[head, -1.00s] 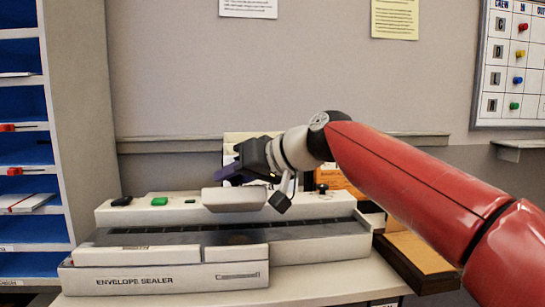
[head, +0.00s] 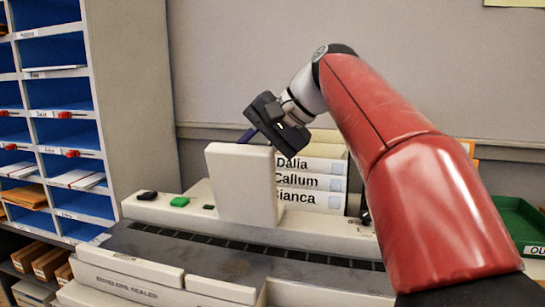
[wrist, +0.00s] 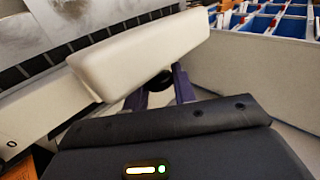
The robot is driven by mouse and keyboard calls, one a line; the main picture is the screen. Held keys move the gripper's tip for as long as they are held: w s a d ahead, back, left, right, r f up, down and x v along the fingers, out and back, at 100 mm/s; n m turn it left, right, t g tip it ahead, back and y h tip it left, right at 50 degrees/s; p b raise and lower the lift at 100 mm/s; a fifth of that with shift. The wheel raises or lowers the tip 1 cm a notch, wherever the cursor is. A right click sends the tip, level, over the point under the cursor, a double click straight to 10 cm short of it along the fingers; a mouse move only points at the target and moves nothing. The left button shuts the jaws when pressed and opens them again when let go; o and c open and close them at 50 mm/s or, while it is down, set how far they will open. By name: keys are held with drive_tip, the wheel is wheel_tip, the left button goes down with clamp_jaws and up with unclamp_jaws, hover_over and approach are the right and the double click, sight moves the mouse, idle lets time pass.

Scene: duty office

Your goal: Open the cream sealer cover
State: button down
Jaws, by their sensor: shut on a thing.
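The cream sealer cover (head: 243,182) stands raised, nearly upright, on the back part of the cream envelope sealer (head: 128,288) in the head view. It also shows in the wrist view (wrist: 140,50) as a pale slab just ahead of my fingers. My gripper (head: 250,136) is at the cover's upper edge, coming from behind and the right. Its dark purple fingers are shut on the cover's edge; the exact contact is partly hidden. The dark slotted bed (head: 280,250) of the sealer lies bare in front of the cover.
A black button (head: 147,195) and a green button (head: 180,201) sit left of the cover. Name-labelled boxes (head: 310,182) stand behind it. A blue-lined pigeonhole shelf (head: 62,130) rises at the left, and a green tray (head: 520,225) lies at the right.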

drive_tip(key=w+d+f+m+g+y, duration=0.1)
drive_tip(key=w+m+g, duration=0.1)
drive_tip(key=w, duration=0.3)
drive_tip(key=shift+w+d+g, duration=0.3)
drive_tip(key=shift+w+g, duration=0.1)
drive_tip(key=shift+g, duration=0.5)
drive_tip(key=shift+f, duration=0.1)
drive_tip(key=c, duration=1.2)
unclamp_jaws()
